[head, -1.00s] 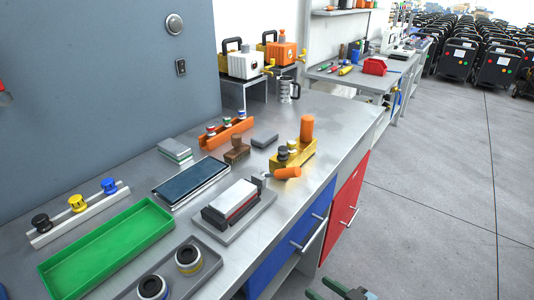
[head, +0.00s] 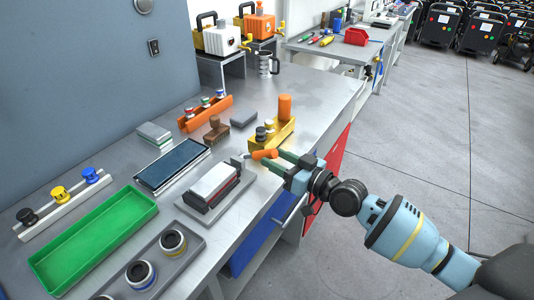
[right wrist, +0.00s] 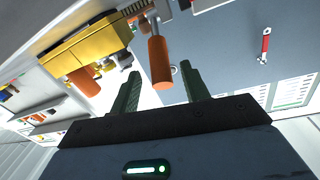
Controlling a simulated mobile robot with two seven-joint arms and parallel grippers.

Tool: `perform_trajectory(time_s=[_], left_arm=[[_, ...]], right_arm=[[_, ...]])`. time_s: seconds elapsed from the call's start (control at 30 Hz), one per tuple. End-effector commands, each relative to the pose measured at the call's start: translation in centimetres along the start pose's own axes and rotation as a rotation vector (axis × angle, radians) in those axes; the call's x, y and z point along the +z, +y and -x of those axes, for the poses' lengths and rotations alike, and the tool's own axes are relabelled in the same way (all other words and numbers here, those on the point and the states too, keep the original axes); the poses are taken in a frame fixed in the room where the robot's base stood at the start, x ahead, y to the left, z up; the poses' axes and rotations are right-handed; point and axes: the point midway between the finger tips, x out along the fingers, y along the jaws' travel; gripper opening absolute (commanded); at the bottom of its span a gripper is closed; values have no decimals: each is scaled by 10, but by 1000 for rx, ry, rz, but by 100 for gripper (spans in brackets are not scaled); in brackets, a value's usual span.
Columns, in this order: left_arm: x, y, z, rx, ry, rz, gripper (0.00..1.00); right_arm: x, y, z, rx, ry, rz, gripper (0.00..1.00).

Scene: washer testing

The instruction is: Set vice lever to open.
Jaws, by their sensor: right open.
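The vice (head: 203,200) is a low grey block on a flat base with a white and red bar along its top, on the metal bench. Its lever has an orange cylindrical handle (head: 264,154) that sticks out toward the bench's front edge. My right gripper (head: 275,160) is open, its green fingers reaching in from the right at the handle. In the right wrist view the orange handle (right wrist: 160,62) shows between the two open fingers (right wrist: 160,72); I cannot tell whether either touches it. My left gripper is not in view.
A yellow fixture (head: 285,132) with an orange cylinder stands just behind the lever. A dark flat tablet (head: 172,167), a green tray (head: 95,240) and a grey tray (head: 190,252) with round parts lie to the left. Open floor lies right of the bench.

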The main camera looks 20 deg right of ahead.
Motion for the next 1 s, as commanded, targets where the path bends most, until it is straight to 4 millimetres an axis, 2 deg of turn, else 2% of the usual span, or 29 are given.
perform_trajectory(time_s=[0.1,0.3,0.63,0.9,1.0], left_arm=[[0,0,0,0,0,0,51],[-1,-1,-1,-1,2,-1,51],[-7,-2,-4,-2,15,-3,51],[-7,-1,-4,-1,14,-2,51],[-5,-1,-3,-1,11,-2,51]], right_arm=[[0,0,-18,-1,0,0,46],[0,0,-34,-1,0,0,46],[1,-1,-37,-1,-2,1,46],[0,0,-36,-1,-1,1,10],[0,0,-36,-1,-1,1,0]])
